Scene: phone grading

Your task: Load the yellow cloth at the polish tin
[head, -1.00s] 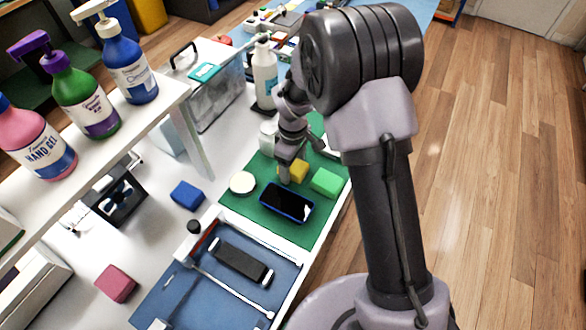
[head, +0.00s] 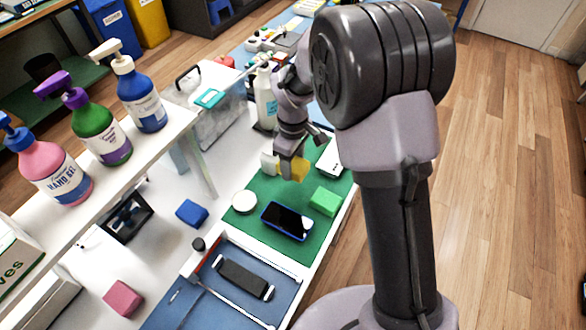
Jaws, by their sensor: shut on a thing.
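The yellow cloth (head: 297,170) is a small yellow block shape, held in my gripper (head: 290,168) above the green mat (head: 260,238). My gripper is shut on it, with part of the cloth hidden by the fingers. A round, flat white tin (head: 244,202), likely the polish tin, lies at the mat's left edge. It is nearer the camera than my gripper and to its left, and the cloth is apart from it.
A phone (head: 287,221) and a green block (head: 325,201) lie on the mat. A white jar (head: 269,162) stands close left of my gripper, with a pump bottle (head: 265,98) behind. A blue block (head: 192,213) sits left of the tin.

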